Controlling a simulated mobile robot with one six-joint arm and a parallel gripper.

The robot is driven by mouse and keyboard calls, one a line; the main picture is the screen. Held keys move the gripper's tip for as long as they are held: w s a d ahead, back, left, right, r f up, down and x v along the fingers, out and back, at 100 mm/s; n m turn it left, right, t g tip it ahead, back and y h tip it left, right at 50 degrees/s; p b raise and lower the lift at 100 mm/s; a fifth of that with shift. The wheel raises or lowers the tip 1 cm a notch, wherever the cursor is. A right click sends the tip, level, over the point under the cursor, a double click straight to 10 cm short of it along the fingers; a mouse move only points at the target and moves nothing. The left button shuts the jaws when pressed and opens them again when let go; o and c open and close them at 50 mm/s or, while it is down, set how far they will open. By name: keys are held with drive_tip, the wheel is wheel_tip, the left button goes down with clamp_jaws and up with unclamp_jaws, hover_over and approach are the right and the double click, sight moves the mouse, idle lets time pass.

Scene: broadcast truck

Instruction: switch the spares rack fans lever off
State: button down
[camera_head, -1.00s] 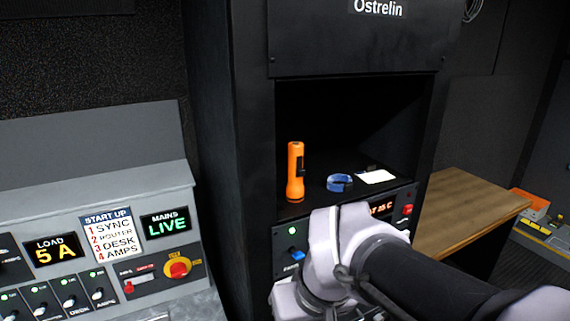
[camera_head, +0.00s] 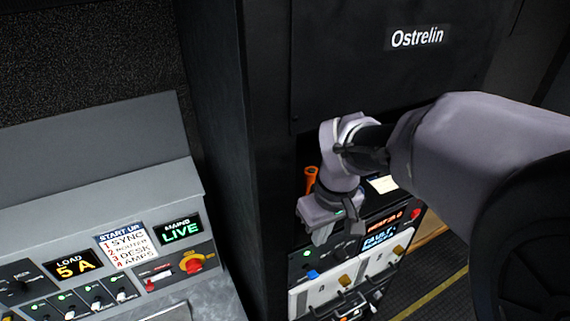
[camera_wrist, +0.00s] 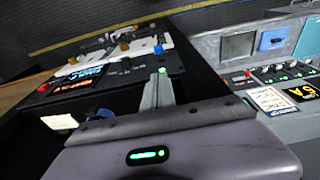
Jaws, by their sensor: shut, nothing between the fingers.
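The spares rack (camera_head: 270,130) stands in the middle of the head view, with a control strip below its open shelf. In the wrist view a small blue lever (camera_wrist: 158,49) stands out from that strip, with a lit green lamp (camera_wrist: 161,70) beside it. My gripper (camera_head: 320,238) is shut and empty in front of the strip, by its left end. The wrist view shows its fingers (camera_wrist: 158,82) together, reaching toward the lamp and lever. Contact with the lever cannot be told.
An orange torch (camera_head: 311,179) and a pale card (camera_head: 382,185) are on the shelf near my wrist. A red switch (camera_head: 415,213) sits at the strip's right end. White drawers with knobs (camera_head: 345,280) lie below. A grey console (camera_head: 110,200) stands left.

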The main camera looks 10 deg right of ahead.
approach(313, 273)
drive_tip(key=f, duration=0.2)
drive_tip(key=w+f, duration=0.1)
drive_tip(key=f, duration=0.2)
drive_tip(key=shift+w+a+b, duration=0.1)
drive_tip(key=shift+w+b, duration=0.1)
drive_tip(key=shift+b, duration=0.15)
drive_tip(key=shift+s+f, duration=0.25)
drive_tip(key=shift+f, duration=0.4)
